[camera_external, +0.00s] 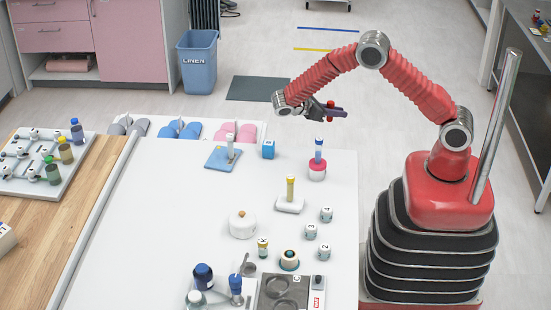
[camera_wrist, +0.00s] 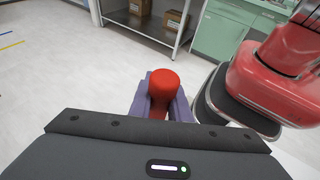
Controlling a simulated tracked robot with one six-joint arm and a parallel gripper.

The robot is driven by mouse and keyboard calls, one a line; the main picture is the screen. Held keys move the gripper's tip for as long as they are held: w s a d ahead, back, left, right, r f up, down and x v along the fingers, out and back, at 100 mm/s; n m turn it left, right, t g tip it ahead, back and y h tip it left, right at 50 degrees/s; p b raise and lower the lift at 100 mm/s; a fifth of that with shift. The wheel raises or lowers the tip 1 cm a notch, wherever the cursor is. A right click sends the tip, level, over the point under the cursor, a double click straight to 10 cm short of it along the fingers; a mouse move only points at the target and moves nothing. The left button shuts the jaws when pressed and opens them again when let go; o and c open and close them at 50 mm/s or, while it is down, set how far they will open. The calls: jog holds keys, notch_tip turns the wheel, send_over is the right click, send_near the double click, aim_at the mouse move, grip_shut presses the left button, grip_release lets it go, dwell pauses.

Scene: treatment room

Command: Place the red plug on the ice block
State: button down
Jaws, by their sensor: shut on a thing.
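The red plug (camera_wrist: 161,88) sits between the two purple fingers of my gripper (camera_wrist: 162,104) in the wrist view; its rounded end faces the camera. In the external view my gripper (camera_external: 335,110) is held in the air beyond the far right part of the white table, with a bit of red plug (camera_external: 331,104) showing at the fingers. I cannot tell for certain whether this cube is the ice block.
A blue-topped post on a pink-and-red round base (camera_external: 317,173) stands right of the cube. A blue pad (camera_external: 217,158) with a white upright piece lies to its left. A yellow-topped post (camera_external: 290,188) stands nearer. The white table (camera_external: 180,210) is clear at left.

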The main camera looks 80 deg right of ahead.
jog(key=w+a+m+t+y, duration=0.1)
jog(key=a+m+y, duration=0.4)
jog(key=m+y, duration=0.1)
jog(key=w+a+f+m+t+y, duration=0.1)
jog(key=w+a+m+t+y, duration=0.1)
jog(key=a+m+y, duration=0.3)
jog(key=w+a+f+m+t+y, duration=0.1)
jog(key=w+a+m+t+y, duration=0.1)
jog(key=a+m+y, duration=0.3)
jog(key=shift+a+f+m+y, duration=0.1)
jog(key=shift+a+m+y, duration=0.15)
jog(key=shift+m+y, duration=0.95)
jog(key=w+a+r+m+t, duration=0.4)
jog(key=w+r+m+t, duration=0.2)
jog(key=w, duration=0.4)
jog(key=w+a+r+m+t, duration=0.4)
jog(key=w+r+t, duration=0.4)
jog(key=w, duration=0.3)
jog(key=shift+w+m, duration=0.2)
jog(key=shift+m, duration=0.7)
jog(key=shift+f, duration=0.1)
notch_tip(320, 180, down, 6)
jog(key=shift+f, duration=0.1)
